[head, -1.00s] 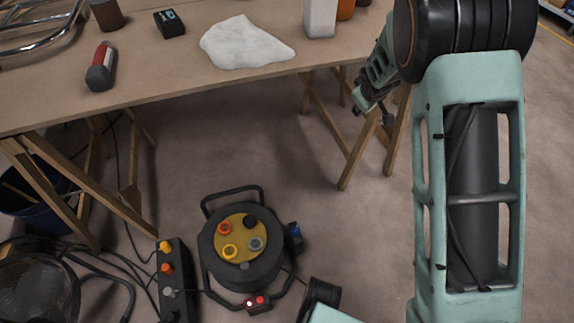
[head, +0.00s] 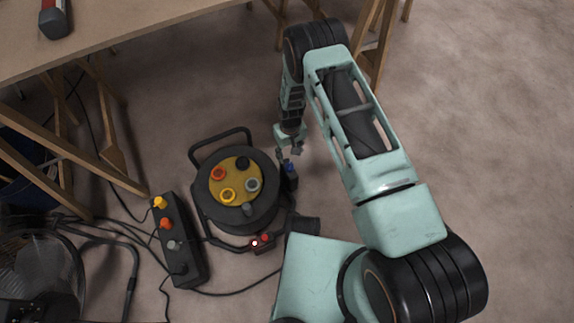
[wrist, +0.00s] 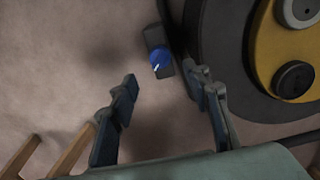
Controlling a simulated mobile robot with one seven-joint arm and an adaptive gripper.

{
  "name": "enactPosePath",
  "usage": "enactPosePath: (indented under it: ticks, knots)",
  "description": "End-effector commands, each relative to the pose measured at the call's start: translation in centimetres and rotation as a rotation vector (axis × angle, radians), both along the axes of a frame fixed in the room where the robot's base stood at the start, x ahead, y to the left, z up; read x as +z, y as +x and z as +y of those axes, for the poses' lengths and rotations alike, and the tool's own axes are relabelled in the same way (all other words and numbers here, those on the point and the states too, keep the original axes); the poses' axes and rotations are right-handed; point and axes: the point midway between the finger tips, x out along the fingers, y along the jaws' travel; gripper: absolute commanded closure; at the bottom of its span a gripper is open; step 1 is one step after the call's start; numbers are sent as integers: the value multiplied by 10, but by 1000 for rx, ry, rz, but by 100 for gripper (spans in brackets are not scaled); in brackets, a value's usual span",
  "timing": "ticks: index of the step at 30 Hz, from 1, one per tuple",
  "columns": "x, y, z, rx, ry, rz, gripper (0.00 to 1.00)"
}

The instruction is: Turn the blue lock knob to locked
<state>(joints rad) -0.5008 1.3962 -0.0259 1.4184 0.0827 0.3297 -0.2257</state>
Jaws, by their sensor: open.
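The blue lock knob (head: 289,167) sits on a small dark box (head: 291,183) at the right side of the black cable reel (head: 205,199). In the wrist view the blue knob (wrist: 161,58) shows a white pointer mark slanting to its lower left. My gripper (head: 291,152) is just beyond the knob in the head view. In the wrist view my gripper (wrist: 165,88) is open and empty, with one finger on each side below the knob. The knob lies ahead of the fingertips, near the right finger. I cannot tell the exact gap or whether anything touches.
A power strip (head: 182,262) with yellow, orange and grey knobs lies left of the reel. Cables run across the floor. A small box (head: 262,244) with red lights sits at the reel's front. The wooden table (head: 120,30) and trestle legs stand behind. Floor at right is clear.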

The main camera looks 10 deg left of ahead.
Motion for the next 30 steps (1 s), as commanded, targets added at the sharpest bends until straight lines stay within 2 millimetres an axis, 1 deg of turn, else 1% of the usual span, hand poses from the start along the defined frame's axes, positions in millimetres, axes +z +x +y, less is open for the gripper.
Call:
enactPosePath:
  ticks: [1, 6, 9, 12, 17, 26, 30]
  knots:
    - [-14, -1, 0, 1, -1, 2, 56]
    - [-48, -1, 0, 3, -1, -1, 56]
    - [-65, 0, 0, 2, -1, -1, 56]
    - [-77, 0, 0, 2, 0, -1, 56]
    - [-88, 0, 0, 2, 0, -1, 56]
    - [-88, 0, 0, 3, 0, -2, 56]
    - [-88, 0, 0, 3, 0, -1, 70]
